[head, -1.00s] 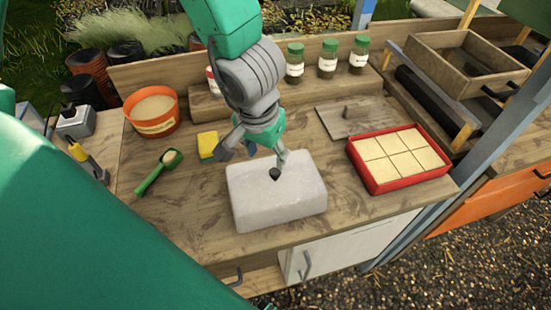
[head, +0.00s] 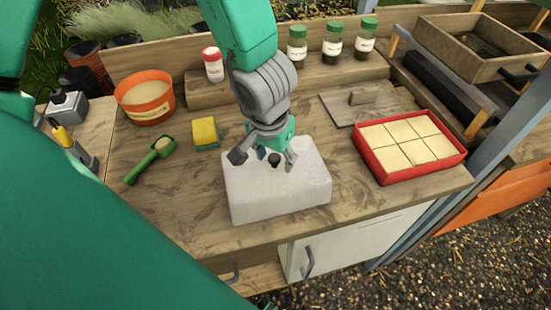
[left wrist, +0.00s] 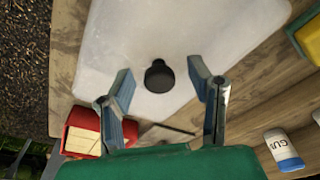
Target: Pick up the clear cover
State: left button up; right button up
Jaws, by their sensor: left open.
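The clear cover (head: 285,197) is a cloudy, translucent box shape with a small black knob (head: 274,160) on top. It sits on the wooden bench near the front edge. My left gripper (head: 263,161) is open above the cover, with the knob close to its fingers. In the left wrist view the cover (left wrist: 205,35) fills the upper middle. The black knob (left wrist: 159,76) lies between and just beyond the two open fingertips (left wrist: 160,80), apart from both. What is under the cover cannot be made out. My right gripper is not in view.
A red tray (head: 375,170) of pale blocks stands right of the cover. A yellow sponge (head: 205,131), green scoop (head: 145,165) and orange bowl (head: 140,111) are left. Several jars (head: 333,48) stand on the back shelf.

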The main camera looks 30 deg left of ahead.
pick_arm(q)
grip_shut()
jog(key=shift+r, duration=0.15)
